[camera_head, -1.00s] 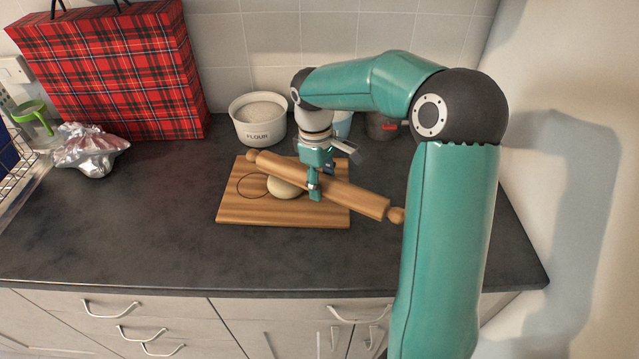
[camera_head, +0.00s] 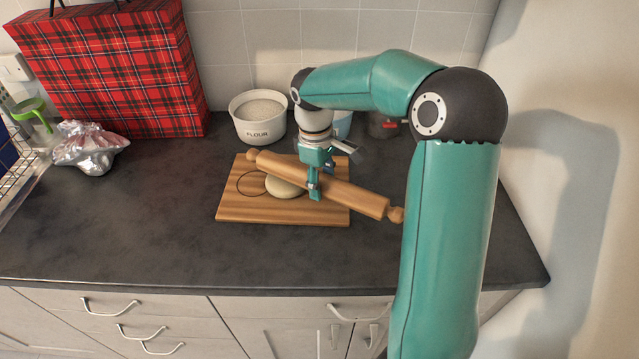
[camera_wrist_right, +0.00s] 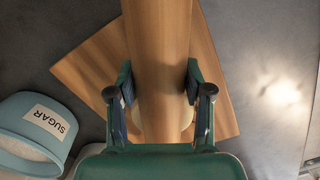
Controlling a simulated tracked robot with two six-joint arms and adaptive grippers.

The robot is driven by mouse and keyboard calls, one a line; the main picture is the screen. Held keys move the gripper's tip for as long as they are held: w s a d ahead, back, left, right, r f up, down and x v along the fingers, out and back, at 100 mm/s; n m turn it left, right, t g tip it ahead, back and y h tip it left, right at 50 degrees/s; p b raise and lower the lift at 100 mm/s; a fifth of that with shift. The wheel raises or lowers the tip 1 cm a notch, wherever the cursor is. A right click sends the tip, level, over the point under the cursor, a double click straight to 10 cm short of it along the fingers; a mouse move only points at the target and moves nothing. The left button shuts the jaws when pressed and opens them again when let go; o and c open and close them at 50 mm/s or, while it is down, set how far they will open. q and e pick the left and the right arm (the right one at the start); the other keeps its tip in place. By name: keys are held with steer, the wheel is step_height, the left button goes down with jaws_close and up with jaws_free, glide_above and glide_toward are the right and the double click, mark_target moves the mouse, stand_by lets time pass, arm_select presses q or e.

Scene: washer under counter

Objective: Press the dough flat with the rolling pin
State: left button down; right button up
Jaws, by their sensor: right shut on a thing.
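The wooden rolling pin (camera_head: 345,192) is held slantwise over the wooden board (camera_head: 240,208). My right gripper (camera_head: 314,190) is shut on the middle of the pin; in the right wrist view the fingers (camera_wrist_right: 163,100) stand on either side of the pin (camera_wrist_right: 158,50). The pale dough (camera_head: 284,187) lies on the board under the pin, partly hidden by it. Its rounded edges show on both sides of the pin in the right wrist view. The pin looks in contact with the dough. A dark circle (camera_head: 240,184) is marked on the board around the dough's left side. My left gripper is not in view.
A white flour bowl (camera_head: 258,132) stands behind the board. A blue sugar container (camera_wrist_right: 35,130) is close to the right gripper. A red tartan bag (camera_head: 120,70) and crumpled foil (camera_head: 88,150) stand at the left. The counter (camera_head: 150,240) in front is clear.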

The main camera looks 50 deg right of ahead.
steer(key=shift+f+b, duration=0.45)
steer(key=shift+f, duration=0.25)
stand_by(1.9)
steer(key=shift+r, duration=0.1)
step_height(320, 180, up, 6)
steer(key=p, duration=0.5)
stand_by(0.6)
